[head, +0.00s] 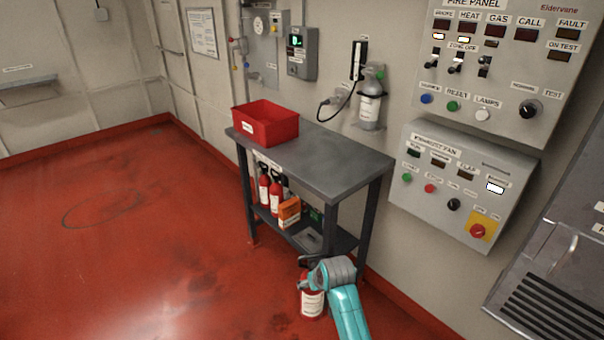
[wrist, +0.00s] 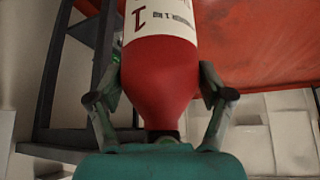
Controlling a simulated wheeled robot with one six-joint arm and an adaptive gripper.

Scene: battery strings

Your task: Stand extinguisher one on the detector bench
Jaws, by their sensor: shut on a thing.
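A red extinguisher (head: 312,303) with a white label is held upright at the end of my arm, in front of the bench's near end. It also shows in the wrist view (wrist: 162,70), where the label carries a 1-like mark. My gripper (wrist: 160,92) has its two fingers against either side of the extinguisher's narrowing neck. In the head view, my gripper (head: 312,262) hides the extinguisher's top. The grey bench (head: 335,165) stands against the wall. I cannot tell whether the extinguisher's base touches the floor.
A red bin (head: 266,125) stands on the bench's far end; the near half of the top is clear. On the lower shelf are red extinguishers (head: 276,197) and an orange box (head: 289,212). A grey cylinder (head: 371,108) and control panels hang on the wall. The red floor at left is open.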

